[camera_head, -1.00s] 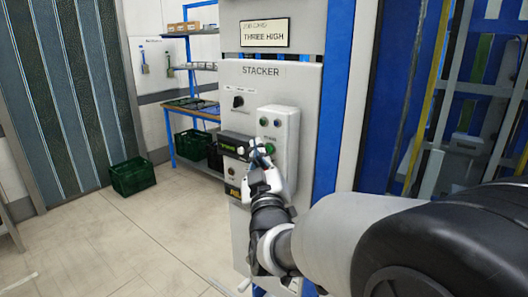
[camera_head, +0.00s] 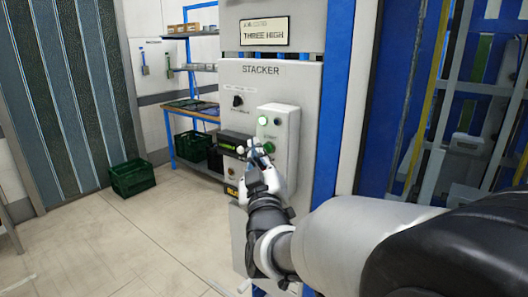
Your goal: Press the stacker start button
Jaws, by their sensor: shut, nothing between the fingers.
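The grey stacker panel (camera_head: 290,90) stands upright in the middle, labelled STACKER. A pale button box (camera_head: 291,125) sticks out from it. On the box's front, a green lamp at its upper left (camera_head: 263,121) is brightly lit, with a darker round fitting beside it. A green button (camera_head: 269,147) sits lower on the box, partly hidden behind my fingers. My gripper (camera_head: 256,152) is shut and empty, its fingertips in front of the lower part of the box by that button. I cannot tell whether the tips touch the button.
A black selector knob (camera_head: 238,101) and a dark display (camera_head: 234,142) sit left of the box. A sign reading THREE HIGH (camera_head: 264,32) hangs above. Green crates (camera_head: 132,177) stand on the floor at left, near a blue shelf.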

